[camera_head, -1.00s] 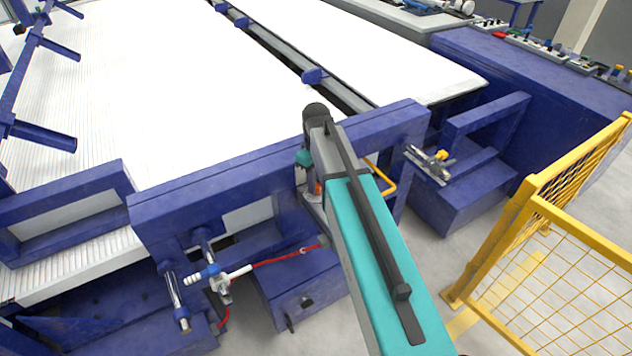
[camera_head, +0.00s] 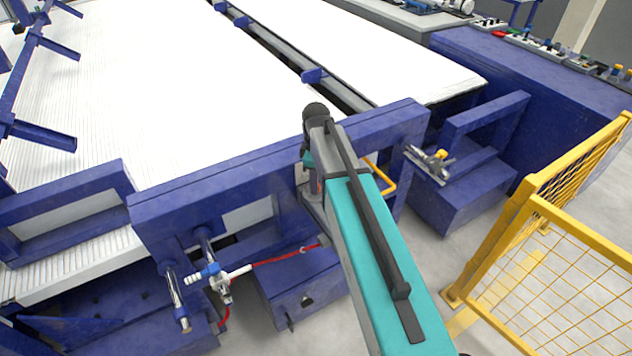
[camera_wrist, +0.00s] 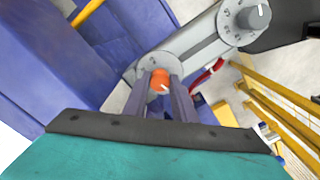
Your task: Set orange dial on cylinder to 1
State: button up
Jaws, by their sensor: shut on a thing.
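In the wrist view, the orange dial (camera_wrist: 160,80) sits at the near end of a grey cylinder (camera_wrist: 193,50). My gripper (camera_wrist: 161,84) has its two fingers on either side of the dial and is shut on it. A pale pointer mark shows on the dial's face. The number it points to is too small to read. In the head view, my teal arm hides the dial and most of the cylinder behind the blue frame's front.
A grey dial (camera_wrist: 253,17) with markings is at the cylinder's other end. A blue frame (camera_head: 270,165) stands close to my arm. A yellow mesh fence (camera_head: 560,240) is at the right. A red hose (camera_head: 285,257) with a valve hangs at lower left.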

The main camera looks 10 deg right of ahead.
jog(key=o, duration=1)
jog(key=shift+o, duration=0.2)
jog(key=shift+r, duration=0.15)
notch_tip(320, 180, up, 14)
jog(key=b, duration=0.2)
jog(key=shift+f, duration=0.25)
jog(key=shift+r, duration=0.1)
